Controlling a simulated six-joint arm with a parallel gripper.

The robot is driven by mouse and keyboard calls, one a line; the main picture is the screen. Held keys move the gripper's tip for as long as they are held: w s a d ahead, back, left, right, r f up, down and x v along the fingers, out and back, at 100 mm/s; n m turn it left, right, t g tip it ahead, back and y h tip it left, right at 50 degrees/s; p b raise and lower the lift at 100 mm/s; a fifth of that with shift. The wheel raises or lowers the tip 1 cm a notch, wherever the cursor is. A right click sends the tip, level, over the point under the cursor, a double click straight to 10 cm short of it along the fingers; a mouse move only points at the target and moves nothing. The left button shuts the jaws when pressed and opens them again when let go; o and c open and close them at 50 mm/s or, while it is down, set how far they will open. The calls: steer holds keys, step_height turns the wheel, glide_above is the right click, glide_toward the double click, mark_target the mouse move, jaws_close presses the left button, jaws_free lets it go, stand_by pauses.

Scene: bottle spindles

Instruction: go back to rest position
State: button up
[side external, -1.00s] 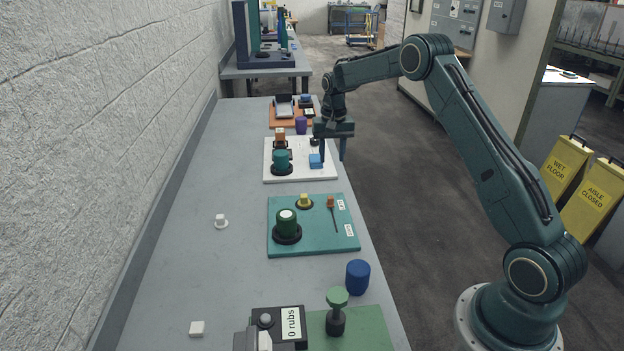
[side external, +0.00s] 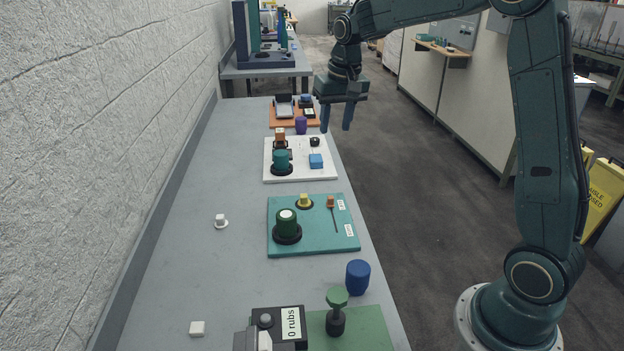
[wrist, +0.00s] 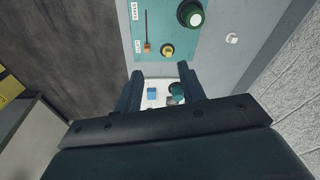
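My gripper (side external: 337,117) is open and empty, with its two fingers pointing down, raised above the right edge of the bench near the white board (side external: 310,172). On that board stand a teal bottle-like piece (side external: 281,159) on a dark base, a blue block (side external: 316,161), an orange block and a small black piece. In the wrist view the two fingers (wrist: 165,82) are apart, with the blue block (wrist: 152,93) and the teal piece (wrist: 177,90) showing between and below them.
The orange board (side external: 290,122) lies behind. The bench's left side is mostly clear.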

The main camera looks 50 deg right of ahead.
steer(key=s+a+r+n+t, duration=0.1)
steer(key=s+a+r+n, duration=0.2)
steer(key=s, duration=0.4)
steer(key=s+a+r+t, duration=0.1)
steer(key=s+a+r, duration=0.2)
steer(key=s+a, duration=0.3)
steer(key=s+a+f+n, duration=0.1)
steer(key=s, duration=0.6)
steer(key=s+a+f+n+t, duration=0.1)
steer(key=s+a+f+n, duration=0.1)
steer(key=s, duration=0.5)
steer(key=shift+s+a+t+y, duration=0.3)
steer(key=shift+s, duration=0.05)
stand_by(0.7)
